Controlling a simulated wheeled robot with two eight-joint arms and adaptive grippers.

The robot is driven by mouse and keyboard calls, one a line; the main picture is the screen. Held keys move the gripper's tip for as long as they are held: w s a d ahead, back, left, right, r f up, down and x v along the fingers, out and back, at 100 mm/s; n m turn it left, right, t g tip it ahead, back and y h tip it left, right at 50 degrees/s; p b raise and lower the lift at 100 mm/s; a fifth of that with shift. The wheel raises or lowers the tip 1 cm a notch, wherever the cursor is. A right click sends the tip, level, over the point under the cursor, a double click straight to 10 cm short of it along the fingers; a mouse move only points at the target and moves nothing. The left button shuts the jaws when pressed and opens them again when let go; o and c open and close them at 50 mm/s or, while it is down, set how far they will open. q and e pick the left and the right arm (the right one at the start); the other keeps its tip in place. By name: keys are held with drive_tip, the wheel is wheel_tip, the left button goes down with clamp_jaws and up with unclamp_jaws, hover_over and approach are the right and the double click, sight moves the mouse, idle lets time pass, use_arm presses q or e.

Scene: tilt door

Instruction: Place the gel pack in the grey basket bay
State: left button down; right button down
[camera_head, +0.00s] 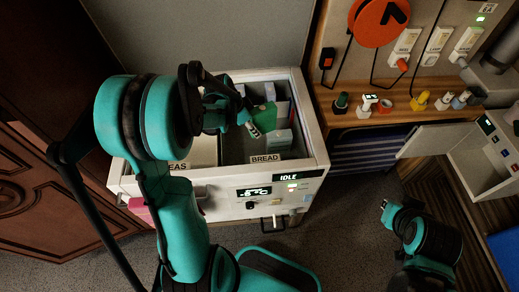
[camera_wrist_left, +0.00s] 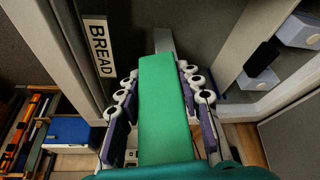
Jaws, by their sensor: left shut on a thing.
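My left gripper (camera_head: 248,117) is shut on the green gel pack (camera_head: 268,112), above the open chest on its right side. In the left wrist view the gel pack (camera_wrist_left: 163,105) is a long green slab between both finger pads of the gripper (camera_wrist_left: 160,95). Under it is a dark grey bay (camera_head: 233,148) with a BREAD label (camera_head: 266,158) on its front edge. I cannot tell whether the pack touches anything below. My right gripper (camera_head: 390,210) is at the lower right, away from the chest; its finger opening is unclear.
The chest (camera_head: 316,150) has a raised rim and a second, paler bay on the left, partly hidden by my arm. White boxes (camera_head: 281,115) stand in the right part. A control panel (camera_head: 262,198) reads IDLE. A wooden counter (camera_head: 400,112) with small items stands at right.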

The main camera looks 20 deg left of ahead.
use_arm(q)
drive_tip(key=a+m+g+h, duration=0.1)
drive_tip(key=a+m, duration=0.3)
drive_tip(key=a, duration=0.1)
drive_tip(key=f+b, duration=0.3)
drive_tip(key=f, duration=0.6)
drive_tip(key=f+b, duration=0.3)
drive_tip(key=f, duration=0.5)
drive_tip(key=shift+w+f, duration=0.2)
drive_tip(key=shift+f, duration=0.15)
drive_tip(key=shift+f+b, duration=0.1)
drive_tip(key=shift+b, duration=0.2)
drive_tip(key=c, duration=1)
unclamp_jaws()
